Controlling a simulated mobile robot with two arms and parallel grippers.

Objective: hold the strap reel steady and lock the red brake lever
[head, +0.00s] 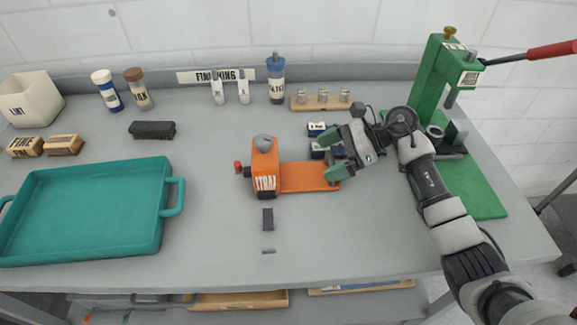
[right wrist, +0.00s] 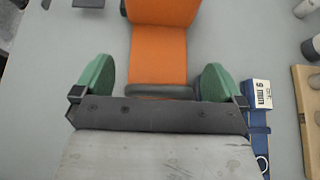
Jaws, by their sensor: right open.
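The orange strap reel (head: 265,168) stands mid-table, with a white label and a grey rounded top. Its flat orange base (head: 305,177) extends right. A small red part (head: 238,167) sticks out on its left side; I cannot tell whether it is the brake lever. My right gripper (head: 333,155) is at the right end of the base. In the right wrist view, its green fingers (right wrist: 157,78) are open, one on each side of the orange base (right wrist: 158,55), with gaps visible. The reel's far side is hidden. My left gripper is not in view.
A teal tray (head: 165,232) lies at left. A green press (head: 425,90) with a red-handled lever stands at right. Blue blocks with white labels (head: 317,129) sit close beside my right gripper. A dark strip (head: 268,218) lies before the reel.

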